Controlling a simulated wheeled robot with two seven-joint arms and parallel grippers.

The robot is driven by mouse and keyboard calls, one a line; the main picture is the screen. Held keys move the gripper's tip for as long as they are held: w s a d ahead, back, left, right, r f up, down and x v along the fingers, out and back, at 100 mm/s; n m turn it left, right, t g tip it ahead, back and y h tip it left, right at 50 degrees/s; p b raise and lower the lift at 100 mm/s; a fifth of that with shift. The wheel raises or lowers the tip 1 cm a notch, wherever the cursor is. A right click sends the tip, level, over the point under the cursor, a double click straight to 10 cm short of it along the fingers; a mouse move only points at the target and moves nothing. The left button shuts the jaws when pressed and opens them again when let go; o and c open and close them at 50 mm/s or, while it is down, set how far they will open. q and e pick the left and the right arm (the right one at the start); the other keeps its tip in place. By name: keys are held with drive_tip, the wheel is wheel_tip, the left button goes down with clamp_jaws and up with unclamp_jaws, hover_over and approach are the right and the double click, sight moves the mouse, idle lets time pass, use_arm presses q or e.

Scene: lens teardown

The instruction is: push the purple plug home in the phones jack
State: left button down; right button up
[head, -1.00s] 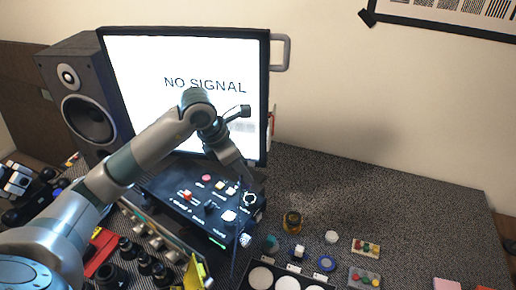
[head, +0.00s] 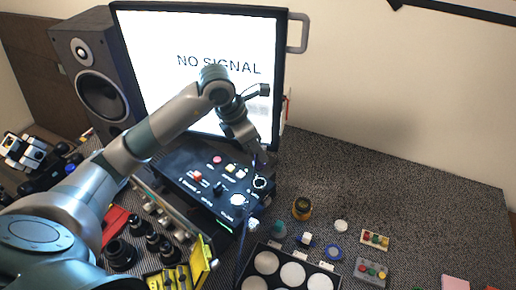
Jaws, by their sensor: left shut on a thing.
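The black control box (head: 178,178) with coloured buttons and a round ringed knob lies on the table in front of the monitor. My left gripper (head: 258,157) is shut just above the box's far right corner, near the knob. A small purplish bit, which looks like the purple plug (head: 254,160), shows at its fingertips. The plug is mostly hidden by the fingers. I cannot make out the phones jack, or tell whether the plug is in it. A thin dark cable (head: 243,243) runs down past the box's right side. My right gripper is not in view.
A monitor (head: 190,40) reading NO SIGNAL and a speaker (head: 95,75) stand behind. An amber-ringed jar (head: 301,208), small button blocks (head: 371,271) and a black tray (head: 251,270) with white discs lie at front right. The table's back right is clear.

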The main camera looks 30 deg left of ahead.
sight(259, 163)
use_arm(q)
drive_tip(key=shift+f+b, duration=1.2)
drive_tip(key=shift+f, duration=1.3)
drive_tip(key=shift+b, duration=0.3)
drive_tip(key=shift+f+b, duration=1.65)
drive_tip(key=shift+b, duration=0.15)
idle(0.8)
drive_tip(key=c, duration=1.5)
unclamp_jaws()
drive_tip(key=shift+r, duration=0.1)
